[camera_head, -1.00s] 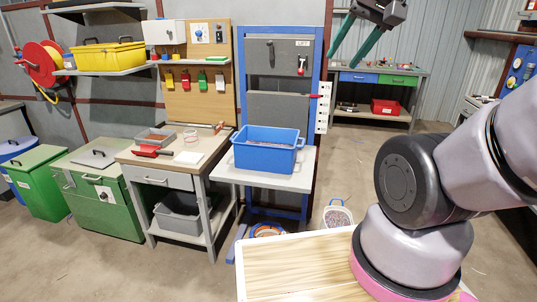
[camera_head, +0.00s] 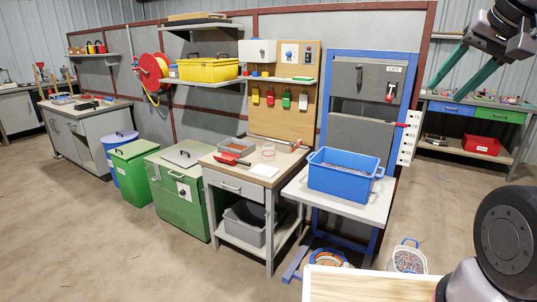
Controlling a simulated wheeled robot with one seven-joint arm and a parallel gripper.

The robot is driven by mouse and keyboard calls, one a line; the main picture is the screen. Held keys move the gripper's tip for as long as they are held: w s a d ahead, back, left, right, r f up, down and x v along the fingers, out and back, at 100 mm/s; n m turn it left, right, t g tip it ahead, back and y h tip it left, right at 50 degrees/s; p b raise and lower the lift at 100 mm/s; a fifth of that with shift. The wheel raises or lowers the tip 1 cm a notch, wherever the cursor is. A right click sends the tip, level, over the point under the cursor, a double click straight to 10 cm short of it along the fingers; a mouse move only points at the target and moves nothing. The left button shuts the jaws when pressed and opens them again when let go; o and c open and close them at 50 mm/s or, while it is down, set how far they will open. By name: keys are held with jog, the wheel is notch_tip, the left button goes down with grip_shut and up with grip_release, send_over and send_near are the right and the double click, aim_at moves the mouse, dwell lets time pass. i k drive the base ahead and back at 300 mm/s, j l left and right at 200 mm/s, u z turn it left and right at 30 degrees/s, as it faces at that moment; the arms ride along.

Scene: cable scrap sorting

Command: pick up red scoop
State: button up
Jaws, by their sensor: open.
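A red scoop (camera_head: 230,158) lies on top of the grey workbench (camera_head: 240,186) with the wooden top, near its front left, with its dark handle beside it. My gripper (camera_head: 445,93) is at the upper right, with its two green fingers spread apart and nothing between them. It is high in the air, well to the right of the scoop, and does not touch it.
A grey tray (camera_head: 232,145) and a clear round container (camera_head: 268,152) sit near the scoop. A blue tub (camera_head: 345,178) stands on the lift table to the right. Green bins (camera_head: 180,195) stand left of the bench.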

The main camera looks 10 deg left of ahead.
aim_at(233, 161)
jog(key=i+j+u, duration=0.65)
jog(key=i+j, duration=0.2)
jog(key=i+j+u, duration=0.35)
jog(key=i, duration=0.15)
jog(key=k+l, duration=0.05)
